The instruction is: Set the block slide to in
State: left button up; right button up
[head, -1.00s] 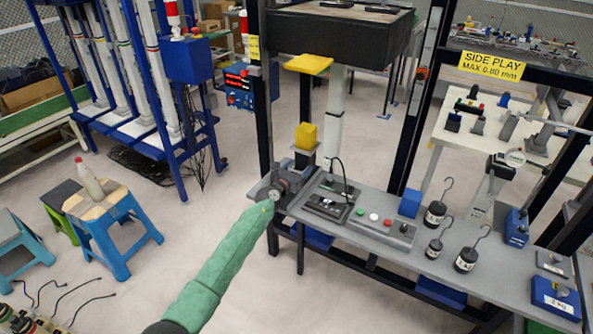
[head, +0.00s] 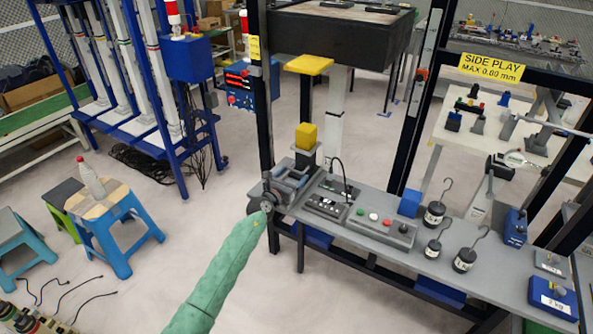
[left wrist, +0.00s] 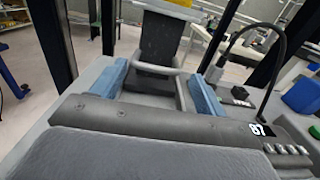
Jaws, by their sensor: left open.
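The block slide stands at the left end of the grey bench. Its yellow block (head: 306,136) sits on top of a dark upright body (head: 304,160). In the left wrist view, the dark body (left wrist: 160,40) rises ahead, with a pale U-shaped handle (left wrist: 155,69) in front. Blue bars (left wrist: 206,96) flank the handle; I cannot tell whether they are rails or my fingers. My left gripper (head: 280,186) is open, at the near side of the slide, low by the handle. Contact is unclear. My right gripper is not in view.
On the bench are a button panel (head: 381,227), a blue block (head: 409,203) and several hooked weights (head: 434,214). A blue stool (head: 115,235) stands left; the floor between is clear.

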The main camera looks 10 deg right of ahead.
pick_arm(q)
jog(key=shift+v, duration=0.95)
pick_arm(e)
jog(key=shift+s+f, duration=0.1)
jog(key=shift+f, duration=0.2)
